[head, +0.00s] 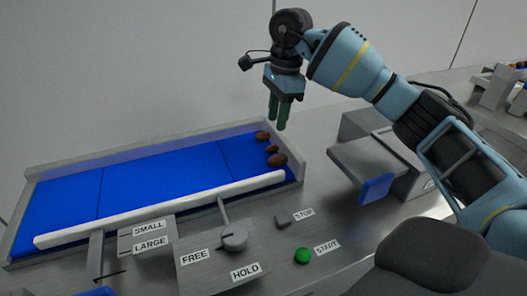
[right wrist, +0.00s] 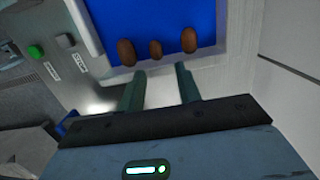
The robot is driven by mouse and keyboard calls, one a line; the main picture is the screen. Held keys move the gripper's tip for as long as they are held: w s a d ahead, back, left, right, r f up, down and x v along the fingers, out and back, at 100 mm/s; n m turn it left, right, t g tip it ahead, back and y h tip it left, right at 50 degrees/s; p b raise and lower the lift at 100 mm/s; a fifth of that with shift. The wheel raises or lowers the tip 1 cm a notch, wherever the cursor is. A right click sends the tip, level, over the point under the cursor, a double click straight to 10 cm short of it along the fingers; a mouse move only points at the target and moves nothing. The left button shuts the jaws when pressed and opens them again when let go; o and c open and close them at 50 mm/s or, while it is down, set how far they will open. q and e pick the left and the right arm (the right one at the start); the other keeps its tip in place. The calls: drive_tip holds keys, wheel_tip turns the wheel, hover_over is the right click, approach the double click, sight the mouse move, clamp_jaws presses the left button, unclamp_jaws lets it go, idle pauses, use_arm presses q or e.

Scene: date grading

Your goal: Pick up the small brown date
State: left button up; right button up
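The small brown date (head: 271,149) lies between two larger brown dates, one behind it (head: 262,135) and one in front of it (head: 277,160), at the right end of the blue belt (head: 150,180). In the right wrist view the small date (right wrist: 155,49) is the middle of the three. My right gripper (head: 277,122) points down near the belt's right end. In the right wrist view its two fingers (right wrist: 160,80) are apart, with nothing between them, and the dates show beyond the fingertips. My left gripper is not in view.
A white bar (head: 160,210) runs along the belt's front side. In front are a lever (head: 234,236), a green START button (head: 303,255) and a grey STOP button (head: 283,220). A metal chute with a blue end (head: 376,189) stands right of the belt.

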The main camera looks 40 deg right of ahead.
sight(273, 146)
drive_tip(key=shift+s, duration=0.2)
drive_tip(key=shift+w+a+f, duration=0.1)
drive_tip(key=shift+a+f, duration=0.1)
drive_tip(key=shift+f, duration=0.95)
drive_tip(key=shift+a+f, duration=0.25)
drive_tip(key=shift+f, duration=1)
drive_tip(key=shift+a+f, duration=0.25)
drive_tip(key=shift+f, duration=1)
drive_tip(key=shift+c, duration=0.2)
drive_tip(key=c, duration=0.5)
